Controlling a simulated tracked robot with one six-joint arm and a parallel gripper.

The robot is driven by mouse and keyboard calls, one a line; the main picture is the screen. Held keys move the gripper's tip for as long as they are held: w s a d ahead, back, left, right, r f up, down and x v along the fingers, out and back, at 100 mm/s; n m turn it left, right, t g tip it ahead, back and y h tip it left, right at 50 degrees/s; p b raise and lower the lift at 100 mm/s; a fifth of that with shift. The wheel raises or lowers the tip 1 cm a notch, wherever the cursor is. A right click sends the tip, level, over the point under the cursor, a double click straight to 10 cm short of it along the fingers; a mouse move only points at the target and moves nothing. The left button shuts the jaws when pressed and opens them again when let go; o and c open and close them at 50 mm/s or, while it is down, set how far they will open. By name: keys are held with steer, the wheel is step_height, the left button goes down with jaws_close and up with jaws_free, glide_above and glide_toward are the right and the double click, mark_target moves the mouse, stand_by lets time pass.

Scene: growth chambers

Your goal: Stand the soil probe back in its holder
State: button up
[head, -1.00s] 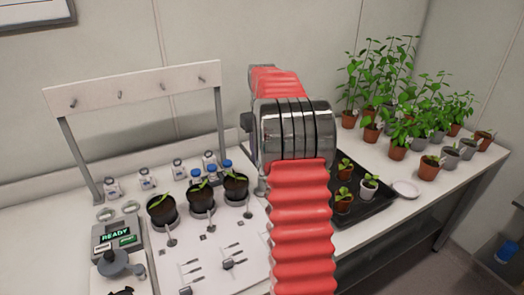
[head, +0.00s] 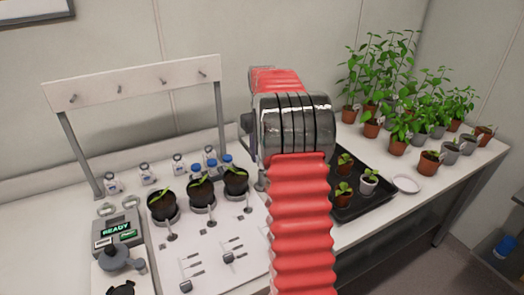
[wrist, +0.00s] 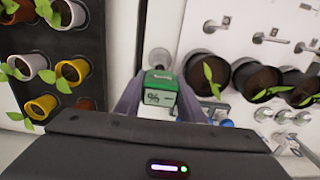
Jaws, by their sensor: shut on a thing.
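The soil probe (wrist: 158,92) shows in the wrist view as a green and white boxy head with a small "%" display. My gripper (wrist: 160,98) is shut on it, with one grey finger on each side. The probe's lower part is hidden behind its head. A round grey piece (wrist: 160,57), possibly the holder, shows just beyond the probe, between the dark tray and the white panel. I cannot tell whether the probe touches it. In the head view my arm hides the gripper and the probe.
A dark tray (head: 383,207) with small potted seedlings lies right of my arm. Left is a white panel (head: 205,262) with sliders, beside several black pots (head: 201,192) and blue-capped bottles. A grey "READY" device (head: 118,228) stands far left. Taller plants (head: 405,120) fill the back right.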

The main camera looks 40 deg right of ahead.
steer(key=shift+f, duration=1.25)
stand_by(0.3)
steer(key=o, duration=1.3)
steer(key=shift+c, duration=0.2)
steer(key=shift+r, duration=0.1)
step_height(320, 180, up, 14)
steer(key=shift+f, duration=0.25)
